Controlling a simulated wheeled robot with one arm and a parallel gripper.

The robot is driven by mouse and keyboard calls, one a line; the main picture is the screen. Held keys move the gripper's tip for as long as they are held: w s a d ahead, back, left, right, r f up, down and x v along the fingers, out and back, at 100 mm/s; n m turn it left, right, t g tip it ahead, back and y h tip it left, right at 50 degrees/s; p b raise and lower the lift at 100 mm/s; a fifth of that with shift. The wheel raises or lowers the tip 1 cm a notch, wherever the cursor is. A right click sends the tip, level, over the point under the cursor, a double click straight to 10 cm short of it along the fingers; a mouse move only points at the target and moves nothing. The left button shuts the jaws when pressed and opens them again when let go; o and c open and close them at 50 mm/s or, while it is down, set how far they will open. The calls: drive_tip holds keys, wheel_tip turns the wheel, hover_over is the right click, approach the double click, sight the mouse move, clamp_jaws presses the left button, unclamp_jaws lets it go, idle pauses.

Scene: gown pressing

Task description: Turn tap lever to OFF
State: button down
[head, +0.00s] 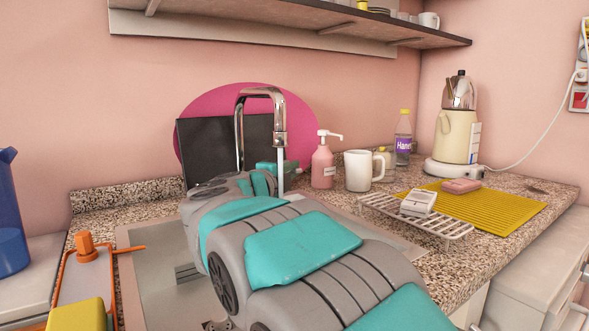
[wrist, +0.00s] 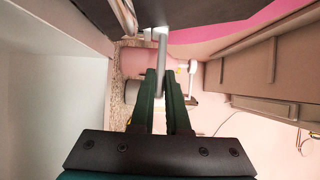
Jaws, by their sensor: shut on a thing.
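The chrome tap (head: 240,135) rises behind the sink in the head view, its spout bending down to the right. A pale vertical column, which looks like running water (head: 281,172), drops from the spout. My gripper is by the base of the tap, its fingers largely hidden behind my arm in the head view. In the wrist view my gripper (wrist: 163,76) has its dark green fingers shut on a thin grey metal rod, which looks like the tap lever (wrist: 162,50). The lever is hidden in the head view, and I cannot tell its setting.
A pink soap bottle (head: 322,167) and white mug (head: 358,171) stand right of the tap. A wire rack (head: 450,229) and yellow mat (head: 518,212) lie farther right. A dark board (head: 200,150) leans behind the tap. A shelf (head: 260,28) hangs above.

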drive_tip(key=shift+s+a+f+m+g+h, duration=0.1)
drive_tip(key=shift+a+m+g+h, duration=0.3)
drive_tip(key=shift+h, duration=0.25)
drive_tip(key=shift+a+m+g+h, duration=0.3)
drive_tip(key=shift+m+h, duration=0.2)
drive_tip(key=shift+h, duration=0.15)
drive_tip(key=c, duration=0.9)
unclamp_jaws()
drive_tip(key=shift+s, duration=0.1)
drive_tip(key=v, duration=0.7)
drive_tip(key=shift+s+a+b, duration=0.25)
drive_tip(key=shift+b, duration=0.15)
drive_tip(key=shift+c, duration=0.3)
